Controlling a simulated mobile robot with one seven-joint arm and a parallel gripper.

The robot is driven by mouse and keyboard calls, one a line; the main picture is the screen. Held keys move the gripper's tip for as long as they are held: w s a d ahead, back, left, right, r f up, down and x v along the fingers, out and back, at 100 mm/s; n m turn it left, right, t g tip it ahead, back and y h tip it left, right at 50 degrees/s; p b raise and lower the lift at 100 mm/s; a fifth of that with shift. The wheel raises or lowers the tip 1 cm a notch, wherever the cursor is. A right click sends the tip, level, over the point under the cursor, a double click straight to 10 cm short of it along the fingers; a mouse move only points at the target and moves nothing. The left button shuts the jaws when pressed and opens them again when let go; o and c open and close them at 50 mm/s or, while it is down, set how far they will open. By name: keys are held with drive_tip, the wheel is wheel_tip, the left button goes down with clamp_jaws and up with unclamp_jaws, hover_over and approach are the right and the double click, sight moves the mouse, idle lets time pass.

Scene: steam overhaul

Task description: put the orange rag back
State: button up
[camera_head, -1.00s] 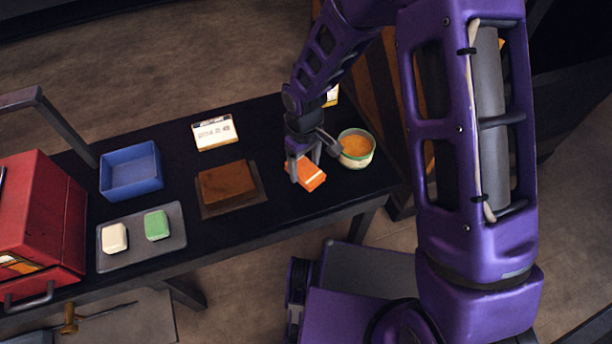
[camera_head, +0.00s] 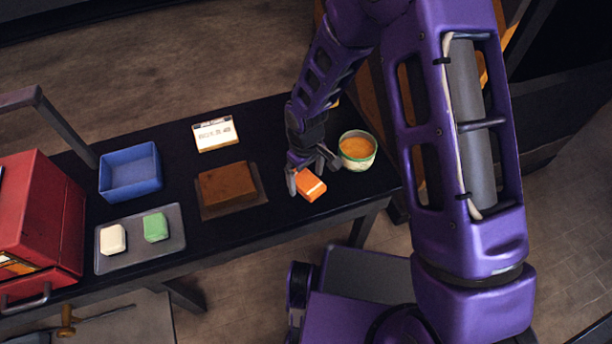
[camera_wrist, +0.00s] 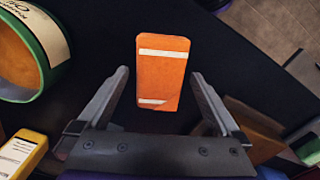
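The orange rag (camera_head: 311,187) is a folded block with pale stripes, on the dark bench top near its front right edge. In the wrist view the orange rag (camera_wrist: 162,75) lies ahead of and between the two fingers, with dark gaps on both sides. My gripper (camera_head: 308,174) is open and empty just behind the rag; it also shows in the wrist view (camera_wrist: 160,78). A grey tray (camera_head: 137,261) at the left holds a white block (camera_head: 113,238) and a green block (camera_head: 156,226), apart from each other.
A green-rimmed bowl (camera_head: 357,150) with orange contents stands close right of my gripper. A brown block (camera_head: 228,184) on a plate lies to the left. A blue bin (camera_head: 130,171), a white card (camera_head: 215,134) and a red cabinet (camera_head: 38,225) are farther left.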

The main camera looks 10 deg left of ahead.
sight(306, 180)
drive_tip(key=shift+r, duration=0.1)
wheel_tip(306, 180, up, 12)
drive_tip(key=p, duration=0.2)
idle(0.3)
drive_tip(key=shift+p, duration=0.3)
